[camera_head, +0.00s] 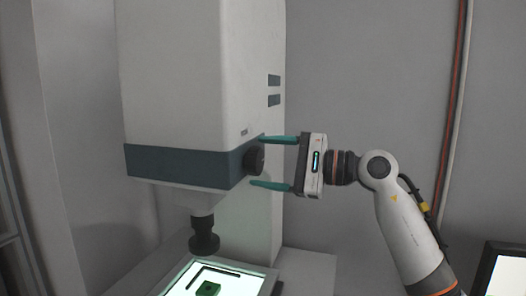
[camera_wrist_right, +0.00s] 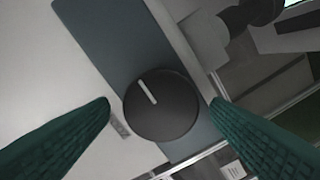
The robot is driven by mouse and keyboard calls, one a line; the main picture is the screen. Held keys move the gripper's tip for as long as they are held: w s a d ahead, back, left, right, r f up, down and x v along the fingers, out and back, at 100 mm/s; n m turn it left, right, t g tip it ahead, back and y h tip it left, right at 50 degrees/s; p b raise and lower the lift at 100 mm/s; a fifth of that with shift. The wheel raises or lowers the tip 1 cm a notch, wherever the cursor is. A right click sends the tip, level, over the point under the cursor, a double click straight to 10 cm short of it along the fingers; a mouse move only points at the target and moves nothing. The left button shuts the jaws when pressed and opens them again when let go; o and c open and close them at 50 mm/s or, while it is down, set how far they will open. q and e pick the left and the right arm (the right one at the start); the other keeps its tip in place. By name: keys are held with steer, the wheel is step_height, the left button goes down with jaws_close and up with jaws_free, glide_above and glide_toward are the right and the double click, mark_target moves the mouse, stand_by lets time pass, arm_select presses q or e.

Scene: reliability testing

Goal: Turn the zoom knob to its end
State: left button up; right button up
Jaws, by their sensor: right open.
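The zoom knob (camera_head: 254,160) is a round black knob on the right side of the machine's dark blue band. In the right wrist view the knob (camera_wrist_right: 161,105) carries a white pointer line that slants to the upper left. My right gripper (camera_head: 260,161) has come in from the right with its green fingers apart, one above and one below the knob in the head view. In the wrist view its fingers (camera_wrist_right: 160,101) stand on either side of the knob, with gaps between them and it. My left gripper is not in view.
The tall white machine (camera_head: 180,75) fills the centre left, with a black lens (camera_head: 204,236) below it. Under the lens is a lit stage (camera_head: 240,284) with a small green part (camera_head: 208,289). A monitor (camera_head: 507,270) stands at the lower right. Cables run down the back wall.

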steer(key=shift+w+a, duration=0.15)
steer(key=shift+a, duration=0.5)
steer(key=c, duration=1)
